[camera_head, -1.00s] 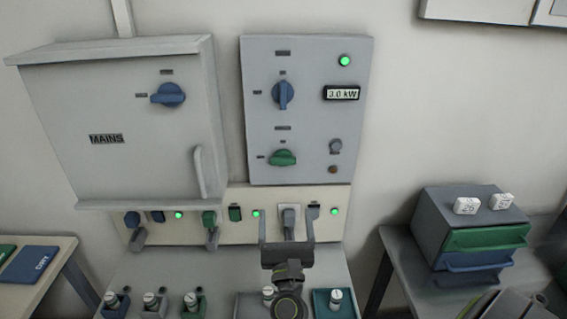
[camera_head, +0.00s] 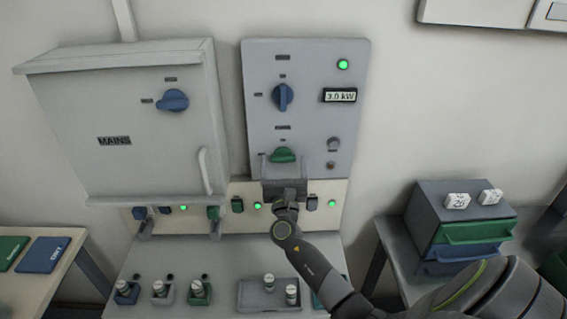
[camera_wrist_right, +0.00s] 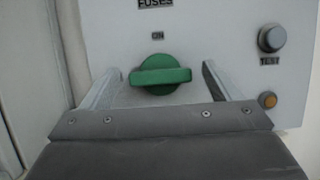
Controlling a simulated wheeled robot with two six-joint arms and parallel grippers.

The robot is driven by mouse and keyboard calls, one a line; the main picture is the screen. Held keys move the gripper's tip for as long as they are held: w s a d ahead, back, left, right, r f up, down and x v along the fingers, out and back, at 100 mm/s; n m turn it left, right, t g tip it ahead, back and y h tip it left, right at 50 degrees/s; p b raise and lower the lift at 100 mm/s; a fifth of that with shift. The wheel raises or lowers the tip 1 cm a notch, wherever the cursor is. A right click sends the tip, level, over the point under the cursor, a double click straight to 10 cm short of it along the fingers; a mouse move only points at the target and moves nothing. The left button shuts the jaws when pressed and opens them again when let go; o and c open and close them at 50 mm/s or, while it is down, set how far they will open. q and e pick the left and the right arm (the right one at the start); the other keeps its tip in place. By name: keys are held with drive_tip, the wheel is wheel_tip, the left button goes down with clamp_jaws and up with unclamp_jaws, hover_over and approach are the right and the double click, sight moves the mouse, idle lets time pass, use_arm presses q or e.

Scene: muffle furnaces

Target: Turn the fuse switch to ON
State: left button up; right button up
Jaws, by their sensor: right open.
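The fuse switch is a green rotary knob (camera_head: 283,155) low on the grey control panel (camera_head: 345,130). In the right wrist view the knob (camera_wrist_right: 160,75) has its handle lying roughly level, with an "ON" label (camera_wrist_right: 158,35) above it and a "FUSES" label (camera_wrist_right: 155,3) higher up. My right gripper (camera_head: 283,163) is in front of the knob. In the wrist view its two open fingers (camera_wrist_right: 162,88) stand to the left and right of the knob, apart from it. My left gripper is not in view.
A blue knob (camera_head: 283,97) and a "3.0 kW" display (camera_head: 340,95) are above on the panel. A "TEST" button (camera_wrist_right: 272,38) and orange lamp (camera_wrist_right: 268,100) sit right of the green knob. The MAINS cabinet (camera_head: 120,140) stands close at left. Fuse holders are on the bench below.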

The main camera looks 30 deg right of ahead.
drive_tip(key=c, duration=1)
drive_tip(key=shift+f+m+g+h+b, duration=0.25)
drive_tip(key=shift+m+g+h+b, duration=0.3)
drive_tip(key=shift+m+b, duration=0.65)
drive_tip(key=m+b, duration=0.1)
drive_tip(key=m, duration=0.1)
drive_tip(key=m+g+h+b, duration=0.1)
drive_tip(key=shift+a+m+h, duration=0.1)
drive_tip(key=shift+m+h, duration=0.15)
drive_tip(key=shift+m, duration=0.15)
drive_tip(key=m+g+b, duration=0.1)
drive_tip(key=m, duration=0.2)
drive_tip(key=m+g+h+b, duration=0.1)
drive_tip(key=m+g, duration=0.1)
drive_tip(key=m, duration=0.1)
drive_tip(key=shift+r+b, duration=0.1)
drive_tip(key=shift+b, duration=0.25)
drive_tip(key=m, duration=0.1)
drive_tip(key=m+g+b, duration=0.1)
drive_tip(key=m, duration=0.1)
drive_tip(key=shift+w+r+g+h, duration=0.1)
drive_tip(key=shift+g+h, duration=0.15)
drive_tip(key=shift+h, duration=0.05)
drive_tip(key=m, duration=0.2)
drive_tip(key=shift+m+g, duration=0.3)
drive_tip(key=m, duration=0.2)
drive_tip(key=m+g+y, duration=0.1)
drive_tip(key=m, duration=0.1)
drive_tip(key=shift+r+m+g, duration=0.1)
drive_tip(key=shift+m+g, duration=0.2)
